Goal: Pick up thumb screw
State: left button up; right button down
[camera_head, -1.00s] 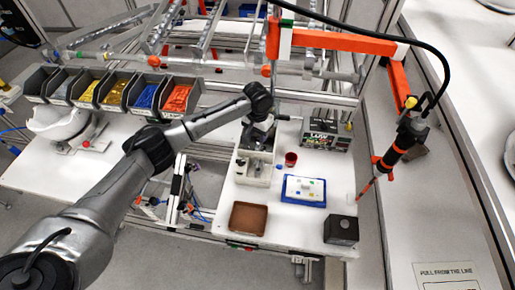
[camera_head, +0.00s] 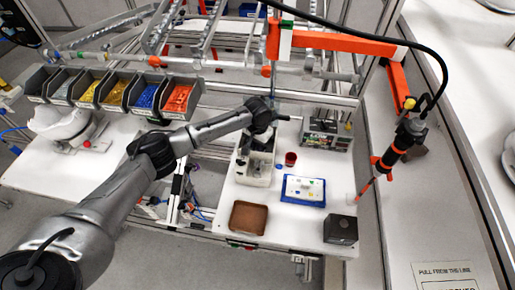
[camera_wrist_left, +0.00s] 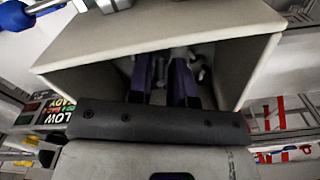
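A pale bin (camera_head: 252,181) with open compartments stands on the white table, and its wall also fills the upper part of the left wrist view (camera_wrist_left: 130,32). My left gripper (camera_head: 257,143) is at the far part of this bin, pointing down. In the left wrist view its two dark purple fingers (camera_wrist_left: 162,84) reach into the shadowed bin with a gap between them. Small grey parts (camera_wrist_left: 199,70) lie in the bin beyond and beside the fingers. I cannot tell which is a thumb screw, nor see anything clearly held. My right gripper is not in view.
A red cup (camera_head: 290,158), a blue tray with a white insert (camera_head: 304,201), a brown tray (camera_head: 248,218) and a dark box (camera_head: 341,230) stand around the bin. A row of part bins (camera_head: 115,92) is at left. An orange-handled tool (camera_head: 396,150) hangs at right.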

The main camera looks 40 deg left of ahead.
pick_arm(q)
grip_shut()
jog(key=shift+r, duration=0.15)
